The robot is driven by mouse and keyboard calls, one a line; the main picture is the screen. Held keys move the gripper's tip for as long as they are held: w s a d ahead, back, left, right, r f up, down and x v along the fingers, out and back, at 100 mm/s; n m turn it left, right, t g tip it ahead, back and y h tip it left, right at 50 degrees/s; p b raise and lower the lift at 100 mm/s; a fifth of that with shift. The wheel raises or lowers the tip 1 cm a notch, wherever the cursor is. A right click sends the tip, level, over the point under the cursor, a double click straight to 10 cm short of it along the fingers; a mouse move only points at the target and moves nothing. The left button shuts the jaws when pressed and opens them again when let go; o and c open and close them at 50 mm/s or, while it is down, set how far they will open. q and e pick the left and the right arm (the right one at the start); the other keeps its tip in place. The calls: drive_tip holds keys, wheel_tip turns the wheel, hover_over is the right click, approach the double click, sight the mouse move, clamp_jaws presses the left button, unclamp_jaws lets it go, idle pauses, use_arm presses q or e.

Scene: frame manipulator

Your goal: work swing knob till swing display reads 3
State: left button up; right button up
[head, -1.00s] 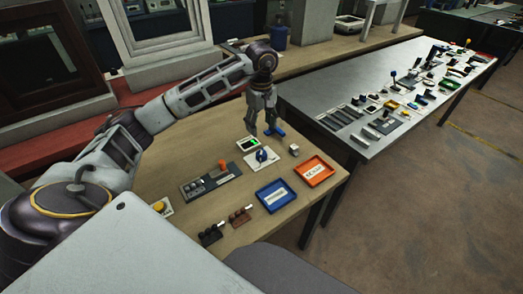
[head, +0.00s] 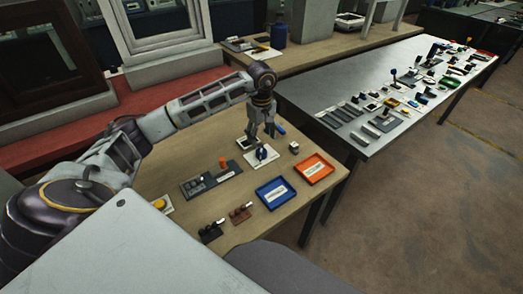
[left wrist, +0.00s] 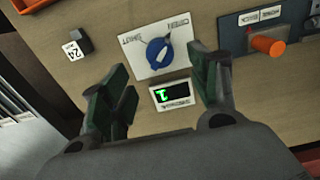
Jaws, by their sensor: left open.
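The blue round knob (head: 262,153) with a white pointer sits on a white plate on the wooden table. In the left wrist view the knob (left wrist: 158,52) lies just beyond and between my fingertips. The small display (left wrist: 172,94) beside the plate has a dark screen with one green digit, seen turned over and too small to read surely. My left gripper (head: 262,138) points down just above and behind the knob. Its fingers (left wrist: 155,78) are apart, with nothing between them, and do not appear to touch the knob. My right gripper is not in view.
A grey panel with an orange knob (head: 222,162) stands left of the plate. A blue tray (head: 275,205) and an orange tray (head: 325,181) lie in front and right. A small cube (head: 294,147) is right of the knob. A blue object (head: 280,129) lies behind.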

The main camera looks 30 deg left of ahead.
sight(261, 149)
use_arm(q)
drive_tip(key=shift+f, duration=3.9)
drive_tip(key=c, duration=1)
